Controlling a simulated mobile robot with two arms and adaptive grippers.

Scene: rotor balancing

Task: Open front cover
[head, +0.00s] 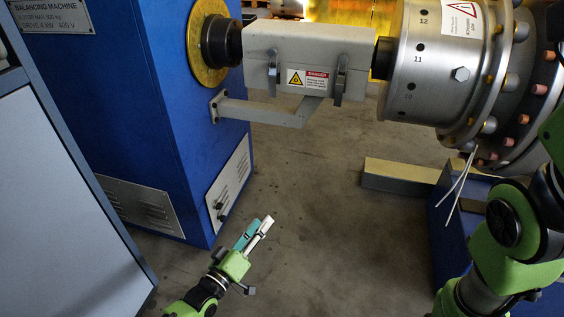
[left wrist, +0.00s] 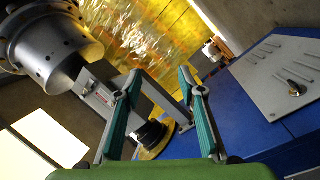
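The front cover (head: 305,50) is a light grey box housing around the shaft, between the blue machine's spindle and the rotor. It looks closed. Two dark latches (head: 341,78) hang on its front face, beside a danger label (head: 306,80). My left gripper (head: 266,225) is low in front of the blue machine, below and apart from the cover. The left wrist view shows its two teal fingers spread and empty (left wrist: 160,82). The cover (left wrist: 90,88) shows there behind the left finger, partly hidden. My right arm is at the right edge; its gripper is not visible.
The rotor (head: 425,70) with numbered holes and bolts is at upper right. The blue machine (head: 140,110) stands left, with a grey bracket (head: 265,112) projecting under the cover. A grey cabinet (head: 60,210) fills the lower left. The floor below the cover is clear.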

